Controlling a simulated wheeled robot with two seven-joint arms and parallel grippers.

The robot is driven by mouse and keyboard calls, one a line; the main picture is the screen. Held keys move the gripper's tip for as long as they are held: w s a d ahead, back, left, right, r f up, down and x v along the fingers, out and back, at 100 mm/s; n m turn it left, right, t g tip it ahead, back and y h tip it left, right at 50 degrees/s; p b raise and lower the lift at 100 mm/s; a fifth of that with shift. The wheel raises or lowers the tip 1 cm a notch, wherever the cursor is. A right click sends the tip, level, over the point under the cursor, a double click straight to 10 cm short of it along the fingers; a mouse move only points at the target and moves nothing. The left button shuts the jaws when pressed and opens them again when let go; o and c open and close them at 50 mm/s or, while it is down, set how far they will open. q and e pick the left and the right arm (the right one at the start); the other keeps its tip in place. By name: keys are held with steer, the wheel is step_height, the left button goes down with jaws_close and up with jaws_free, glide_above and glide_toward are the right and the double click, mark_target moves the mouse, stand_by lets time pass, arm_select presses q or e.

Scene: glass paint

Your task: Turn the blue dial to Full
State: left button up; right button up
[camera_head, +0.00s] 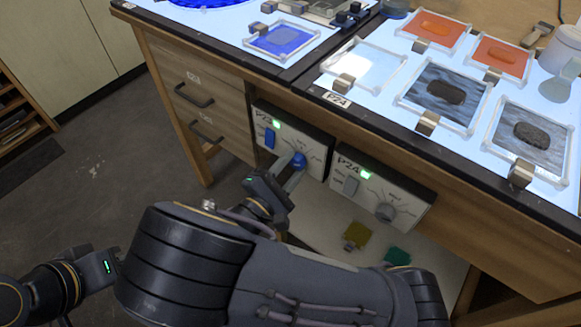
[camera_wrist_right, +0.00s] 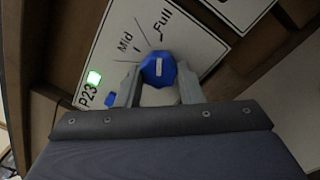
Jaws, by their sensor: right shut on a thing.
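The blue dial (camera_head: 299,160) sits on the white P23 panel (camera_head: 316,151) under the table's front edge. In the right wrist view the blue dial (camera_wrist_right: 158,69) has a short white mark, roughly upright in the picture and pointing up toward the Full label (camera_wrist_right: 172,24); I cannot tell its exact alignment. The Mid label (camera_wrist_right: 125,42) is to the left of Full. My right gripper (camera_head: 293,172) is shut on the dial, one finger on each side of it. A dark part of my left arm shows at lower left; its fingers are hidden.
A blue switch (camera_head: 270,138) and a lit green lamp (camera_head: 277,124) are on the P23 panel. Drawers (camera_head: 194,95) are to the left. Framed glass tiles (camera_head: 447,92) lie on the tabletop above.

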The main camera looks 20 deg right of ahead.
steer(key=o, duration=1)
steer(key=v, duration=0.8)
